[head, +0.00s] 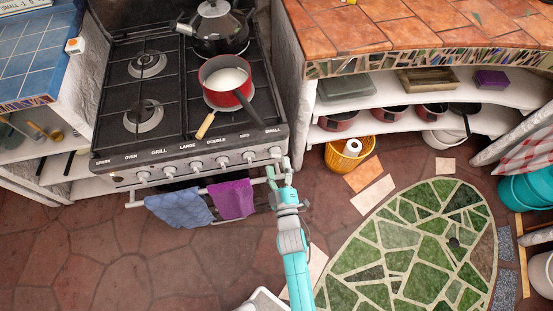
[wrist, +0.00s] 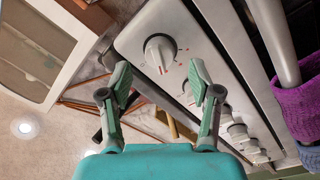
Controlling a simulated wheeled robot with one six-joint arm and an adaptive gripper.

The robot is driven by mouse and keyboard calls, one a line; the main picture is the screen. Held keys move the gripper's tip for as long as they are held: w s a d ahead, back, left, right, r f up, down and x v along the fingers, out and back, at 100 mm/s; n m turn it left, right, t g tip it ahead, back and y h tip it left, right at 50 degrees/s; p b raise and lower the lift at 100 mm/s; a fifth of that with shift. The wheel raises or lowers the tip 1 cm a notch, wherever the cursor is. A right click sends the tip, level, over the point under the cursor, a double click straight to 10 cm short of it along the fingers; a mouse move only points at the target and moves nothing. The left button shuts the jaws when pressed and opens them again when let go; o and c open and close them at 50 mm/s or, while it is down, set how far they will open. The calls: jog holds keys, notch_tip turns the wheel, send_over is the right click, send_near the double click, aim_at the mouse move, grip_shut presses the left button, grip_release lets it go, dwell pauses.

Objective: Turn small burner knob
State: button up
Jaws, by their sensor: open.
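The small burner knob (head: 276,152) is the rightmost knob on the stove's front panel, under the label SMALL. In the wrist view this pale round knob (wrist: 160,53) stands at the end of the panel, with a raised grip bar and small marks beside it. My gripper (head: 279,169) is just in front of and below the knob. In the wrist view my gripper (wrist: 160,82) is open, with one finger on each side of the picture and nothing between them. The knob appears beyond the fingertips, and no contact shows.
Several other knobs (head: 222,161) line the panel to the left. A purple towel (head: 232,199) and a blue towel (head: 180,208) hang on the rail below. A red pan (head: 225,93) and a black kettle (head: 216,30) stand on the stove (head: 165,70).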

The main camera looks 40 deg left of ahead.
jog(key=v, duration=0.8)
jog(key=shift+s+d, duration=0.25)
jog(key=shift+s, duration=0.05)
grip_shut()
dwell(1.0)
